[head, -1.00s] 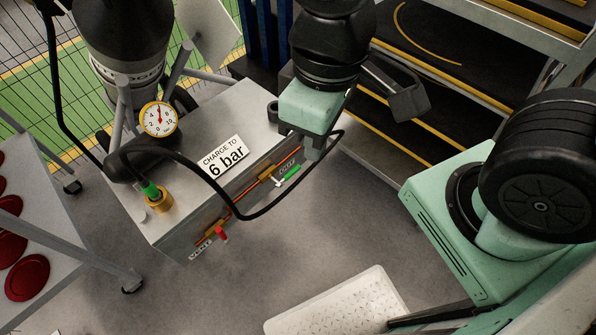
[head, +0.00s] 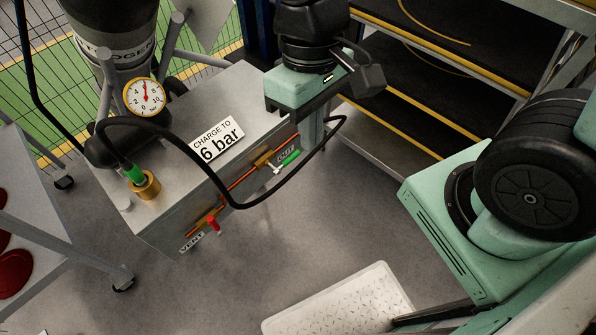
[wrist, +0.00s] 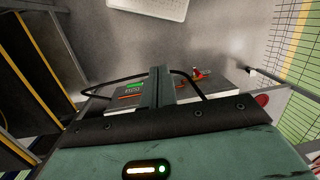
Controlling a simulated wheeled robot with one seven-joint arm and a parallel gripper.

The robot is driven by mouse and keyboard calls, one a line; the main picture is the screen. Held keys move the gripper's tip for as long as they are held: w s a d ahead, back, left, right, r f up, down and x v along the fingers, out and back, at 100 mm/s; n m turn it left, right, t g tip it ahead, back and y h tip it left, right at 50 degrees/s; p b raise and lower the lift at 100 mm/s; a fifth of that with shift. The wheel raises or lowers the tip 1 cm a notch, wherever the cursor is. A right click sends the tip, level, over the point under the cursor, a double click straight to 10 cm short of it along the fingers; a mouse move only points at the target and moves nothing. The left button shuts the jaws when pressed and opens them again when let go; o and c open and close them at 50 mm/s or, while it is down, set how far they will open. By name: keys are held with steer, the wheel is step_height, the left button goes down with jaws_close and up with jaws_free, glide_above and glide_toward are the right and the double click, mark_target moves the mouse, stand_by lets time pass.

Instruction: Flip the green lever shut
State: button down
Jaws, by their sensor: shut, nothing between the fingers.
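The green lever (head: 291,160) sits on the OUT valve at the right end of the copper pipe on the front of a grey metal box. It lies roughly along the pipe. Its green handle also shows in the wrist view (wrist: 135,86), left of my fingers. My gripper (head: 311,140) is shut and empty, fingers pointing down, just right of the lever and close to the box's end. In the wrist view my gripper's fingers (wrist: 160,72) are together in front of the box. I cannot tell whether they touch the lever.
A red lever (head: 213,223) sits on the VENT valve at the pipe's left end. A black hose (head: 240,206) loops in front of the box. A gauge (head: 145,97) and a "CHARGE TO 6 bar" sign (head: 216,139) are above.

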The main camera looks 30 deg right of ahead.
steer(key=w+d+f+m+g+y+b, duration=0.2)
steer(key=w+d+f+m+b, duration=0.15)
steer(key=f+b, duration=0.8)
steer(key=w+d+f+m+g+y+b, duration=0.25)
steer(key=f+m+b, duration=0.35)
steer(key=f, duration=1)
steer(key=w+d+f+m+g+y+b, duration=0.1)
steer(key=w+d+f+m+b, duration=0.25)
steer(key=f+b, duration=0.9)
steer(key=w+d+f+m+t+y, duration=0.1)
steer(key=w+f+m+y, duration=0.1)
steer(key=y, duration=0.4)
steer(key=w+d+f+m+y+b, duration=0.1)
steer(key=w+d+f+m+y, duration=0.1)
steer(key=y, duration=0.5)
steer(key=w+d+f+m+t+y, duration=0.1)
steer(key=w+d+f+m+y, duration=0.1)
steer(key=w+m+y, duration=0.3)
steer(key=shift+f+m+t+y, duration=0.35)
steer(key=shift+f+m+y, duration=0.3)
steer(key=shift+m+y, duration=0.55)
steer(key=shift+a, duration=0.15)
